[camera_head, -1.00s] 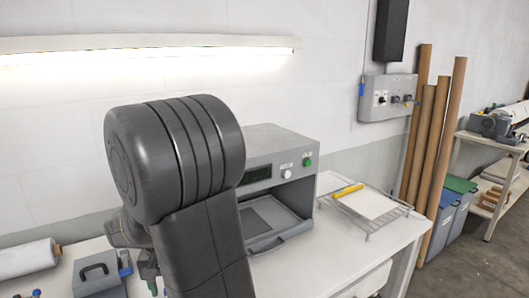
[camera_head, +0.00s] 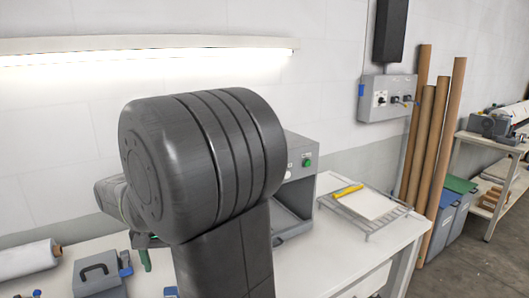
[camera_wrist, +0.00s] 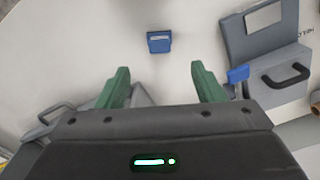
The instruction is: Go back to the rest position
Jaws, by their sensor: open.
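My gripper (camera_wrist: 158,88) shows in the wrist view with two green fingers spread wide apart. It is open and nothing is between the fingers. A white tabletop lies below it. In the head view my arm's large dark joint fills the middle, and only a green finger (camera_head: 145,260) of my gripper shows at the lower left, partly hidden by the arm. The grey press (camera_head: 295,190) stands on the table (camera_head: 335,238) behind my arm, and most of its front is hidden.
A grey box with a black handle (camera_head: 97,275) and a white roll (camera_head: 28,258) lie at the left. It also shows in the wrist view (camera_wrist: 270,85), near a small blue block (camera_wrist: 159,42). A wire rack (camera_head: 370,215) holds a white sheet and yellow stick. Brown tubes (camera_head: 440,150) lean right.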

